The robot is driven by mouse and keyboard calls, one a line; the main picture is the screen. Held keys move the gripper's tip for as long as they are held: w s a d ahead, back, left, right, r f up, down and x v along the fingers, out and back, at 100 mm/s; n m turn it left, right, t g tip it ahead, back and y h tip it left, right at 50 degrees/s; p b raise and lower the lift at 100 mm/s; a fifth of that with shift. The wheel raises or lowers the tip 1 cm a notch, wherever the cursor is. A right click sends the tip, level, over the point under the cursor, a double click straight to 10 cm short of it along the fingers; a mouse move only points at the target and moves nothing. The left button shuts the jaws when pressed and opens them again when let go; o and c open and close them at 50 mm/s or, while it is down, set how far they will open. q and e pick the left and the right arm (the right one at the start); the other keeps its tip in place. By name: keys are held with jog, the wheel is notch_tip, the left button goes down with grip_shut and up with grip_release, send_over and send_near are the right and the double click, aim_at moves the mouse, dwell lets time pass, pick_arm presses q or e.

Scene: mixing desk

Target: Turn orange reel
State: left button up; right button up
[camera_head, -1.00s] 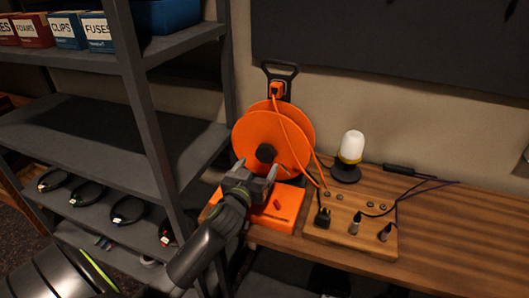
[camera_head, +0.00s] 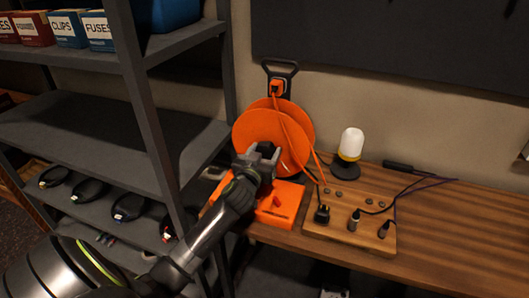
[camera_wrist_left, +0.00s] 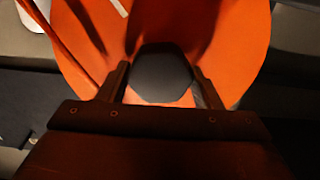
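The orange reel (camera_head: 252,124) stands on its orange base (camera_head: 280,207) at the left end of the wooden desk, with a black handle above it. My left gripper (camera_head: 263,151) is in front of the reel's middle and hides its dark hub. In the left wrist view the hub (camera_wrist_left: 162,75) lies between the two fingers of my left gripper (camera_wrist_left: 163,78), with the orange reel (camera_wrist_left: 235,40) behind. The fingers are spread, one on each side, with narrow gaps seeming to show beside the hub. My right gripper is not in view.
An orange cable runs from the reel to a wooden socket board (camera_head: 350,235) with several plugs. A white lamp (camera_head: 351,146) stands behind the board. A metal shelf (camera_head: 60,145) is close on the left. The desk's right side is clear.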

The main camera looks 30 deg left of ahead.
pick_arm(q)
jog(key=c, duration=0.9)
jog(key=shift+c, duration=0.2)
jog(key=shift+m, duration=0.3)
